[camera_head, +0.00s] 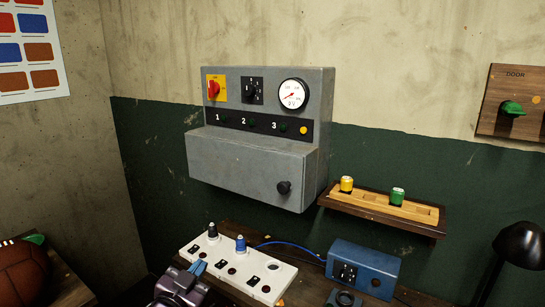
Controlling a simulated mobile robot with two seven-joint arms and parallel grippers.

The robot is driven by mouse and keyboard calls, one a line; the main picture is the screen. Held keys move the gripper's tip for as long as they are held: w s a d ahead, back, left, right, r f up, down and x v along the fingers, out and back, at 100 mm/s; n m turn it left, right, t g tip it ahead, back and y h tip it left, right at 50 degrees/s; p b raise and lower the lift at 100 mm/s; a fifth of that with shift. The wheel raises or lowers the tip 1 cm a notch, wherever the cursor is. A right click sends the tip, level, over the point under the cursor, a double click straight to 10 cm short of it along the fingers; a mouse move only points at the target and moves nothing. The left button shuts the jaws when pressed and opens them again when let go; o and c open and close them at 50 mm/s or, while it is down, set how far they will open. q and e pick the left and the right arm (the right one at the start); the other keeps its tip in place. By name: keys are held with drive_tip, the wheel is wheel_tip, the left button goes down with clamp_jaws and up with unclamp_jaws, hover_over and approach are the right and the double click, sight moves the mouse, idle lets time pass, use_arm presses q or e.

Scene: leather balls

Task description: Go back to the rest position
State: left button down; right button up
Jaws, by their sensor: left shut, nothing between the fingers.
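My left gripper (198,268) is at the bottom of the head view, left of centre. Its blue fingertips are together with nothing between them. They are near the front left edge of a white panel (262,285) with switches and sockets; I cannot tell whether they touch it. My right gripper is not clearly seen.
A grey control box (250,160) hangs on the wall. A wooden shelf (375,212) holds a yellow and a green cylinder. A blue box (362,268) and a black lamp (520,245) stand right. A brown leather ball (22,272) lies left.

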use_arm(q)
drive_tip(key=s+a+f+n+g+y, duration=0.2)
drive_tip(key=s+a+f, duration=0.3)
drive_tip(key=s+f, duration=0.7)
drive_tip(key=s+a+f+n+g+y, duration=0.3)
drive_tip(key=s+a+f, duration=0.3)
drive_tip(key=s+f, duration=0.6)
drive_tip(key=shift+s+a+n+g+y, duration=0.15)
drive_tip(key=shift+s+n+g+y, duration=0.25)
drive_tip(key=shift+s, duration=0.5)
